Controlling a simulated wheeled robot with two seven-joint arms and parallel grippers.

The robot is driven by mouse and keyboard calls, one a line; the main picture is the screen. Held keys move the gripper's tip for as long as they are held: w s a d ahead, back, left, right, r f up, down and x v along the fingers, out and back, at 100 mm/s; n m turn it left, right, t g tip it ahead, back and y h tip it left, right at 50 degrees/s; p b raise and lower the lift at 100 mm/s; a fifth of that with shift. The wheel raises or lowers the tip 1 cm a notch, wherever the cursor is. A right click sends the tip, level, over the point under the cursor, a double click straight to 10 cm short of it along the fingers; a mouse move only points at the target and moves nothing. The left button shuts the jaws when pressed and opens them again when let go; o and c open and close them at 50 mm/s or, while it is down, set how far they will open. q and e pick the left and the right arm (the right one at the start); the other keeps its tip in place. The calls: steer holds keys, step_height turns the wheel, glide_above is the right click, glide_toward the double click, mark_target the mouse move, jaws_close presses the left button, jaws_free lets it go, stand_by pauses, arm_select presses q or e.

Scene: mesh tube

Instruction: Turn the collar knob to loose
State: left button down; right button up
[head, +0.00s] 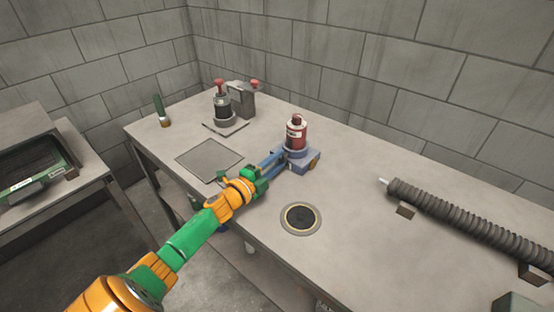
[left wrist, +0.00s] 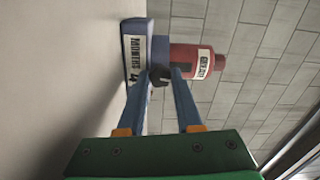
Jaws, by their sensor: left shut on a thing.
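A red canister (head: 297,134) with a white label stands upright in a blue collar base (head: 304,162) on the bench. In the left wrist view the canister (left wrist: 198,62) and the blue base (left wrist: 137,50) lie sideways. My left gripper (head: 281,158) reaches the near left side of the base. Its blue fingers are shut on a small dark knob (left wrist: 159,77) at the base's face. The fingertips partly hide the knob, and its turn position cannot be read. My right gripper is not in view.
A round dark port (head: 300,218) is set in the bench in front. A ribbed hose (head: 455,215) lies at the right. A flat square plate (head: 209,159), a dark red-topped device (head: 222,106) and a green cylinder (head: 161,110) are at the left. Block walls stand behind.

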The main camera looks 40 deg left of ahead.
arm_select(q)
steer(key=shift+n, duration=0.8)
steer(key=c, duration=0.6)
jaws_free()
steer(key=s, duration=0.4)
steer(key=s+p, duration=0.1)
steer(key=s, duration=0.2)
steer(key=shift+s+a, duration=0.1)
steer(key=shift+a, duration=0.15)
